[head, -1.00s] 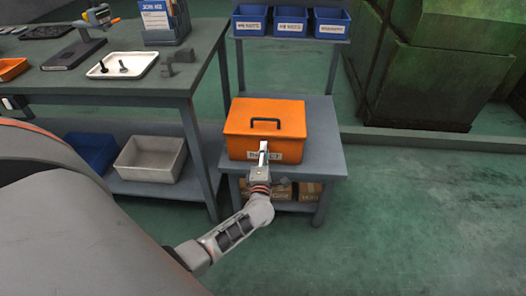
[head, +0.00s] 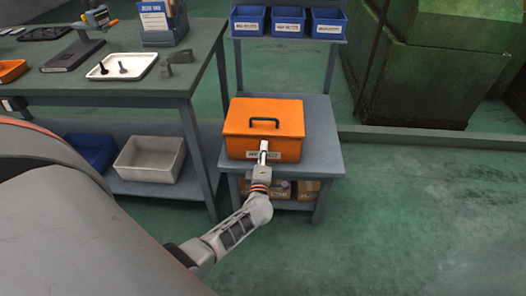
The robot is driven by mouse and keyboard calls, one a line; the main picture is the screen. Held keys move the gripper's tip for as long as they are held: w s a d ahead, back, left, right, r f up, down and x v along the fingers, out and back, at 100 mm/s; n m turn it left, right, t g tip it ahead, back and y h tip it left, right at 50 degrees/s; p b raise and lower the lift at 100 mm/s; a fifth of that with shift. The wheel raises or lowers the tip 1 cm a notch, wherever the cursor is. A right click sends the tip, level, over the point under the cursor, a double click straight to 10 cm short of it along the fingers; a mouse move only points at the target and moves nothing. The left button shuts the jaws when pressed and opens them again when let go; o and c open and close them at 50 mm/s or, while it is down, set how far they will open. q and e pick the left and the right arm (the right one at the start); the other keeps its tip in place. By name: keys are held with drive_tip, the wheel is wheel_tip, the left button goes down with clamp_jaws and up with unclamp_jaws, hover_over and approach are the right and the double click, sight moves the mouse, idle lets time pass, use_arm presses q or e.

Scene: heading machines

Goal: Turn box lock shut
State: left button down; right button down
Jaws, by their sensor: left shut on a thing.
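An orange box (head: 250,120) with a black handle (head: 265,122) on its lid sits on a small grey table (head: 322,160) in the head view. Its lid is down. A white label (head: 281,155) is on its front. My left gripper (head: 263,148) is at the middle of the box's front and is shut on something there. The lock lies at the gripper's fingertips and is mostly hidden by them, so its turn cannot be made out. My right gripper is out of view.
A workbench (head: 130,85) stands to the left with a white tray (head: 140,62) on it. Blue bins (head: 290,22) sit on a shelf behind the box. Cardboard boxes (head: 308,189) are under the small table. The floor to the right is clear.

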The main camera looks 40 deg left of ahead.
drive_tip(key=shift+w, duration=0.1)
use_arm(q)
drive_tip(key=c, duration=1.8)
unclamp_jaws()
drive_tip(key=shift+o, duration=0.2)
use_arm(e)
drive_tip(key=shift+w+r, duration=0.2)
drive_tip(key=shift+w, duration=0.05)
use_arm(q)
drive_tip(key=v, duration=1.2)
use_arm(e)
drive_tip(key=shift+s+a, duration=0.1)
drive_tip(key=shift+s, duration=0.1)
use_arm(q)
drive_tip(key=shift+d, duration=0.1)
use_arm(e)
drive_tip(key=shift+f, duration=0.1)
